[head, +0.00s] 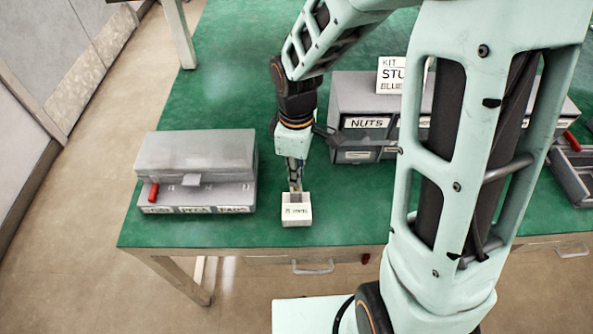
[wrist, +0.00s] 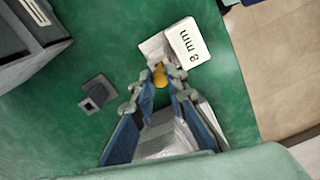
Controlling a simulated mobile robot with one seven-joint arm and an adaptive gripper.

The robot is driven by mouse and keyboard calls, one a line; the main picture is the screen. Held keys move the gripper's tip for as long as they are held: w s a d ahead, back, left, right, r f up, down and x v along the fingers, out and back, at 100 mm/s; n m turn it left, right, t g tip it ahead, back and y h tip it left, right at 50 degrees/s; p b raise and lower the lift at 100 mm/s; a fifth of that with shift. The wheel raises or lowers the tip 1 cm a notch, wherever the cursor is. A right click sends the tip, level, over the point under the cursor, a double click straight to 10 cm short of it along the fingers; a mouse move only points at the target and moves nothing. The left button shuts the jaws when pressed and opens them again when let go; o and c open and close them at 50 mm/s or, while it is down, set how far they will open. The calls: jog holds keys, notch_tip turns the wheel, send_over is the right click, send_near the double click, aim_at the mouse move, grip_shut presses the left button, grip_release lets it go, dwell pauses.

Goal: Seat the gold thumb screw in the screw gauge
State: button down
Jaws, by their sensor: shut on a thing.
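The gold thumb screw (wrist: 160,75) shows between my fingertips in the wrist view. My gripper (wrist: 161,79) is shut on it. A pale block labelled "8 mm" (wrist: 188,43), which looks like the screw gauge, lies just beyond the fingertips. The gauge (head: 296,212) also shows in the head view near the table's front edge, with my gripper (head: 295,188) pointing down right at its back. The screw's lower end is hidden, so I cannot tell whether it touches or enters the gauge. The screw is not distinguishable in the head view.
A grey lidded box (head: 195,155) with a red handle stands to the left on the green table (head: 225,85). A grey cabinet labelled "NUTS" (head: 365,108) stands behind right. A small dark block (wrist: 98,92) lies left of my fingers in the wrist view.

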jog(key=c, duration=1.8)
grip_release()
notch_tip(320, 180, up, 12)
jog(key=shift+r, duration=0.1)
